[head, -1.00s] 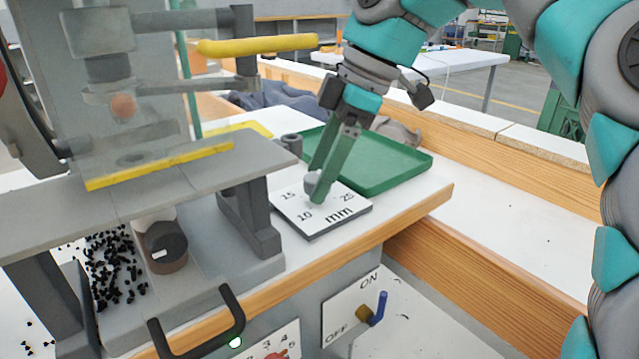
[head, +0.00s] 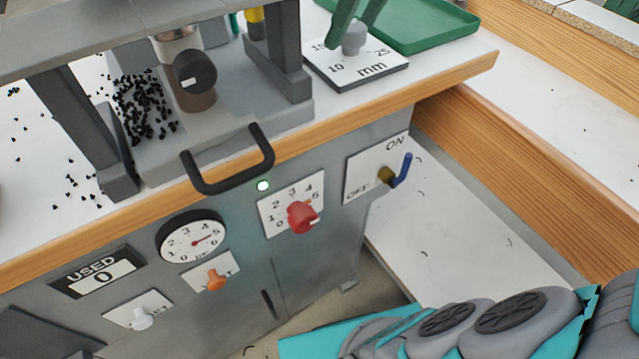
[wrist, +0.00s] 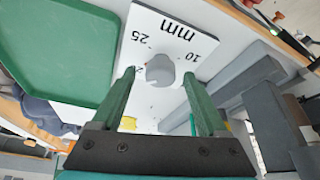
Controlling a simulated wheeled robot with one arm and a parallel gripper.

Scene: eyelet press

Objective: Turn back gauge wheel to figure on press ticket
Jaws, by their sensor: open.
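The back gauge wheel is a small grey knob (head: 354,38) on a white dial plate (head: 372,70) marked 10, 15, 25 and mm, on the bench top right of the press. The knob (wrist: 160,70) also shows in the wrist view, between the two green fingers of my gripper (wrist: 160,85). The fingers are open, one on each side of it, with gaps visible. In the head view only the finger ends of my gripper (head: 358,15) show, at the top edge. Part of the scale is hidden behind the knob and fingers. I see no press ticket.
A green tray (head: 425,38) lies just behind the dial plate. The press post (head: 275,60) stands left of it. The cabinet front carries a black handle (head: 232,180), a red knob (head: 302,217), an orange knob (head: 216,280) and a blue-tipped ON/OFF lever (head: 400,172).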

